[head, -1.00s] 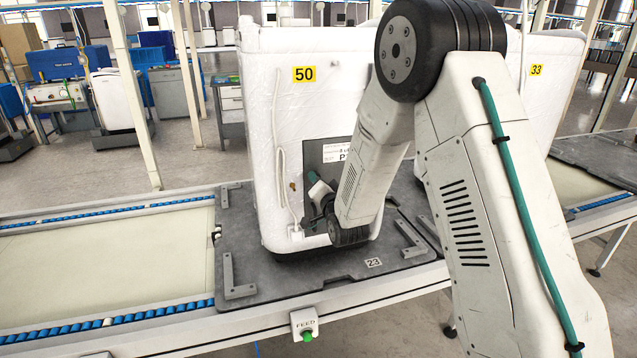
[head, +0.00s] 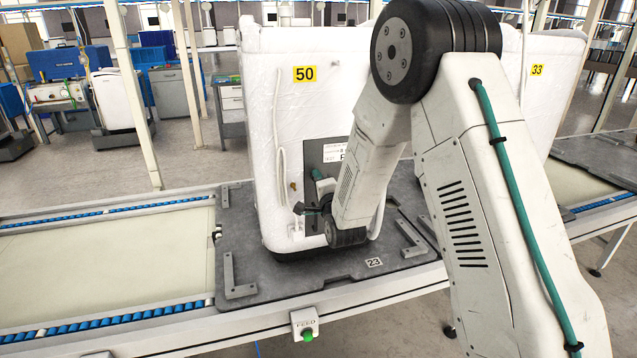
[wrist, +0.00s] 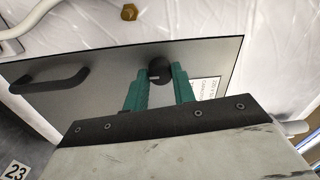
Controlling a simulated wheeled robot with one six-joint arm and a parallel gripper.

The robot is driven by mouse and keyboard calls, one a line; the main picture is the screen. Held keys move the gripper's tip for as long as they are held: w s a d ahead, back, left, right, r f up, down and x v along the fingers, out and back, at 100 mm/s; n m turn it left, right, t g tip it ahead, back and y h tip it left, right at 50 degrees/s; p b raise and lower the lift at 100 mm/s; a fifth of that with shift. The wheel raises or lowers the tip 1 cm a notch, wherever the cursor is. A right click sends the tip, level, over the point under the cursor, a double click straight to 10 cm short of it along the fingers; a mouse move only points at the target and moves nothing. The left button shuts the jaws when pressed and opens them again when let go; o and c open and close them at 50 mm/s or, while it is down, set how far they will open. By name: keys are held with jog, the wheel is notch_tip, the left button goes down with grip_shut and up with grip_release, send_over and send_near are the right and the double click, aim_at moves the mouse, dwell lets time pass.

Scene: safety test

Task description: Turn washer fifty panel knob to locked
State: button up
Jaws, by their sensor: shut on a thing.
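Washer 50 (head: 330,95) is a white, plastic-wrapped unit with a yellow "50" label, standing on a dark pallet. Its grey panel (head: 318,155) is low on the front, partly hidden by my arm in the head view. In the wrist view the panel (wrist: 200,60) has a black handle (wrist: 48,92) at left and a round black knob (wrist: 159,70) near its upper edge. My gripper (wrist: 160,78) has green fingers, one on each side of the knob, and is shut on it. A light mark shows on the knob; I cannot read its setting.
A white hose (head: 279,150) hangs down the washer's front left of the panel. Metal corner brackets (head: 236,275) stand on the pallet marked 23. A second wrapped unit labelled 33 (head: 537,70) is at right.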

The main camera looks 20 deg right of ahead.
dwell(0.4)
jog(key=o, duration=1)
jog(key=s, duration=0.7)
jog(key=shift+s+f, duration=0.25)
jog(key=shift+s, duration=0.15)
